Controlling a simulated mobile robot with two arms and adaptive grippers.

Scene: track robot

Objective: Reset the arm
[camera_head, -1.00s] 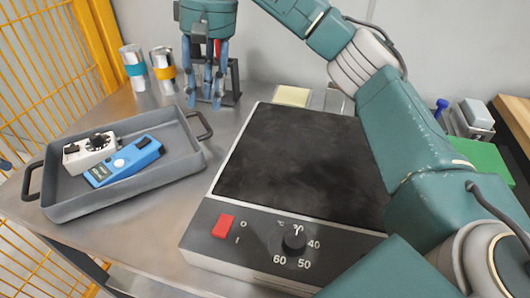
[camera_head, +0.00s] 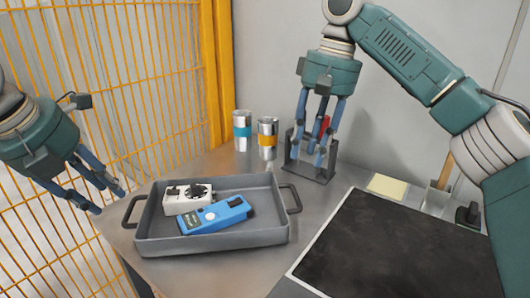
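My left gripper (camera_head: 108,203) is at the left edge of the view. Its blue fingers are spread and empty, left of the grey tray and close to its left handle. My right gripper (camera_head: 311,158) points down in front of a dark stand (camera_head: 323,174) at the back of the table. Its fingers are spread, and a red item (camera_head: 324,124) on the stand shows between and behind them. I see nothing held. My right arm reaches in from the right, above the black-topped device.
The grey tray (camera_head: 262,238) holds a blue meter (camera_head: 216,214) and a white device (camera_head: 186,199). Two metal cans (camera_head: 242,145) (camera_head: 267,154) stand behind it. A heating plate (camera_head: 400,254) fills the lower right. A yellow pad (camera_head: 388,187) lies behind it. A yellow mesh fence (camera_head: 130,90) borders the left.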

